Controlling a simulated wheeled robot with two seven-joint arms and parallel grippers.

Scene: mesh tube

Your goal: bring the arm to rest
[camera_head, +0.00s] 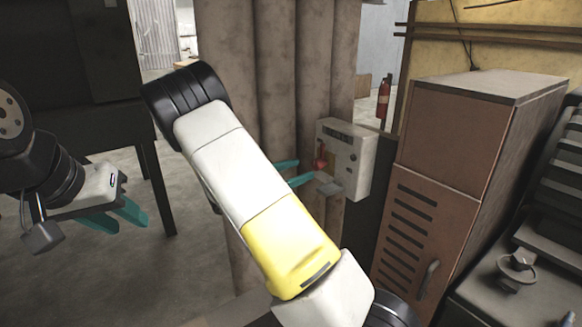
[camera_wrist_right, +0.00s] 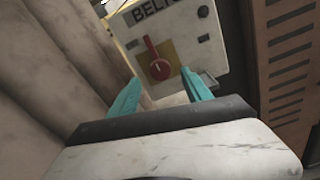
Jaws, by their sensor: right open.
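My right arm (camera_head: 240,175) reaches up across the middle of the head view. Its teal right gripper fingers (camera_head: 298,172) show past the arm, close in front of a grey control box (camera_head: 352,150) with a red lever (camera_head: 321,157). In the right wrist view the right gripper (camera_wrist_right: 160,98) is open and empty, its fingers wide apart. The red lever (camera_wrist_right: 156,60) stands beyond them on a yellow plate, below letters that begin "BELT". My left gripper (camera_head: 122,212) is at the left of the head view, its teal fingers apart with nothing between them.
A fluted column (camera_head: 275,90) stands behind the right arm. A brown cabinet (camera_head: 440,170) with vents is right of the control box. A dark table (camera_head: 95,130) is at the left. A fire extinguisher (camera_head: 383,98) hangs at the back. Open floor (camera_head: 190,245) lies between the table and column.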

